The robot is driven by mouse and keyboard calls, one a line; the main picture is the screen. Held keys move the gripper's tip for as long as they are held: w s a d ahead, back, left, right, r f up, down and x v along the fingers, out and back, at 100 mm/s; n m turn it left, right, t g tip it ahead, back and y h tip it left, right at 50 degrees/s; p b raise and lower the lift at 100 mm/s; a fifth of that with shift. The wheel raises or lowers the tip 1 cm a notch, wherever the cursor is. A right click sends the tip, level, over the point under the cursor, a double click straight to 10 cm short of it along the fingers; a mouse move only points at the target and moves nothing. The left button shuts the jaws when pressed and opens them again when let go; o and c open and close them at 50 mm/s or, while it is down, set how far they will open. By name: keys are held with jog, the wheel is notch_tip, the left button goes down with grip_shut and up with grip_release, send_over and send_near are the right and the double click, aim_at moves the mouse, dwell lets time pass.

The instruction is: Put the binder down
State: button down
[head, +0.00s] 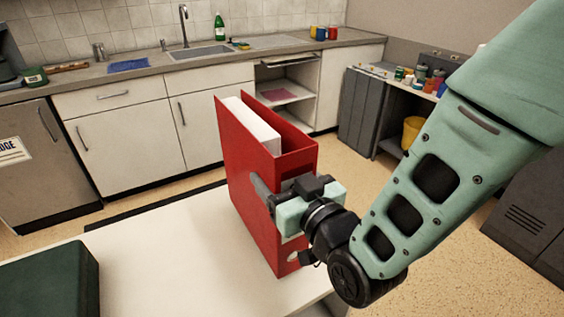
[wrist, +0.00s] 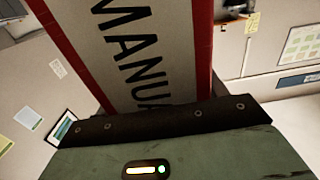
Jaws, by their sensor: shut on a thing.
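The red binder (head: 246,190) stands upright over the right part of the white table (head: 165,255), with white papers showing at its open top. My gripper (head: 290,205) is shut on the binder's spine side, at mid height. In the wrist view the binder (wrist: 205,50) fills the upper middle, and its pale label reads "MANUA", with the rest cut off behind my gripper (wrist: 155,122). The binder's lower edge is near the tabletop; I cannot tell whether it touches.
A dark green box (head: 50,280) sits at the table's front left. The tabletop between box and binder is clear. Behind is a counter (head: 150,68) with a sink (head: 200,51), a green bottle (head: 219,27) and mugs (head: 321,33). A yellow bucket (head: 411,132) stands at the right.

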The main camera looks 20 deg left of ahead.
jog(key=shift+f, duration=1.2)
jog(key=shift+c, duration=0.9)
grip_release()
jog(key=shift+f, duration=0.2)
jog(key=p+v, duration=0.7)
jog(key=v, duration=0.5)
